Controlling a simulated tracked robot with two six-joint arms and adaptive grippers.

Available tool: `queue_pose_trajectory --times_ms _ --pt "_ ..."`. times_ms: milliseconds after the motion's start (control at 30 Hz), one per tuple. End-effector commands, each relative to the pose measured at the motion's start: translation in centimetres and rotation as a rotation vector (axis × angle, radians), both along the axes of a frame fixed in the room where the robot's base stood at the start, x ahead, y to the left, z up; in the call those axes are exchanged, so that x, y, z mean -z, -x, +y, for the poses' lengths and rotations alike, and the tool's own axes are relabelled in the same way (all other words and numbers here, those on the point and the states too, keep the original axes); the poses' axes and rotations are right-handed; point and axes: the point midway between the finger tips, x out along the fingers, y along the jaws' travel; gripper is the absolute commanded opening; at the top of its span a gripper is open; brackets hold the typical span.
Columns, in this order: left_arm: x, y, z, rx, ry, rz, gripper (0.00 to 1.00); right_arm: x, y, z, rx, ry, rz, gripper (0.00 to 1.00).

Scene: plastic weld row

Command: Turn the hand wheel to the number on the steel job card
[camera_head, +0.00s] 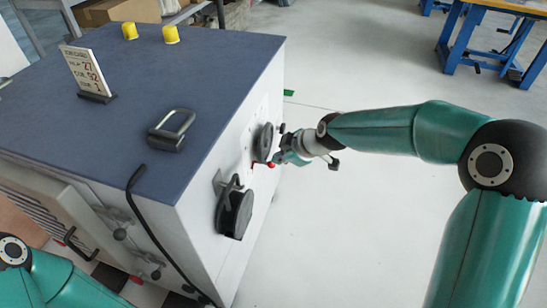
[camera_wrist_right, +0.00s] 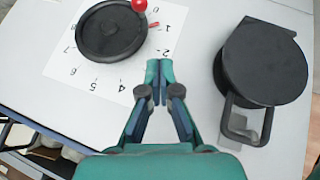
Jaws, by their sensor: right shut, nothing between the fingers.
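The black hand wheel (camera_head: 264,142) is on the machine's white side panel. In the right wrist view the wheel (camera_wrist_right: 110,35) lies on a white numbered dial (camera_wrist_right: 58,58), with a red ball knob (camera_wrist_right: 139,5) at its rim. A small red mark (camera_wrist_right: 154,25) sits beside the 1. The job card (camera_head: 86,69) stands in a dark holder on the machine top; its print is small, with a line that looks like 27. My right gripper (camera_wrist_right: 159,68) is shut and empty, its tips near the 2, apart from the wheel. It also shows beside the panel (camera_head: 283,156). My left gripper is out of view.
A round black cover with a bracket (camera_head: 236,212) is beside the wheel on the same panel. The floor to the right is open; a blue bench (camera_head: 485,40) stands far back.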

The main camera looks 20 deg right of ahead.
Motion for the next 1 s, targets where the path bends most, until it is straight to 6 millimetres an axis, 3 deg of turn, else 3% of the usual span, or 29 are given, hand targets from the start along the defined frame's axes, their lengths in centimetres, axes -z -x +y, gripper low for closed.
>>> queue_pose_trajectory --times_ms 133,233,367,500,633,700,800,900,1000 --pt "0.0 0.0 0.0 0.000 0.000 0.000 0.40 -0.2 1.1 -0.1 0.009 -0.007 0.013 0.00" --pt "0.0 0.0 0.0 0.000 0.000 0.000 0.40 2.6 2.1 0.2 0.064 -0.042 0.075 0.00" --pt "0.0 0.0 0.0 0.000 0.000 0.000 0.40 10.3 5.4 1.3 0.230 -0.134 0.243 0.00" --pt "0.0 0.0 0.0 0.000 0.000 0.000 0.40 19.5 12.4 2.9 0.501 -0.255 0.479 0.00" --pt "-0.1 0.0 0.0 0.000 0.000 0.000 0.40 25.4 19.9 4.3 0.768 -0.339 0.679 0.00" --pt "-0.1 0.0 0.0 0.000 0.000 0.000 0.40 27.1 23.2 5.0 0.883 -0.370 0.760 0.00" --pt "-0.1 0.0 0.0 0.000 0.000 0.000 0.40 28.4 26.5 5.7 1.001 -0.397 0.836 0.00" --pt "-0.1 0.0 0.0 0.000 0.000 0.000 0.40 28.9 28.1 5.7 1.066 -0.413 0.869 0.00" --pt "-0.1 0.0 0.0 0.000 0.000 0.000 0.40 28.9 28.4 5.7 1.083 -0.417 0.875 0.00"
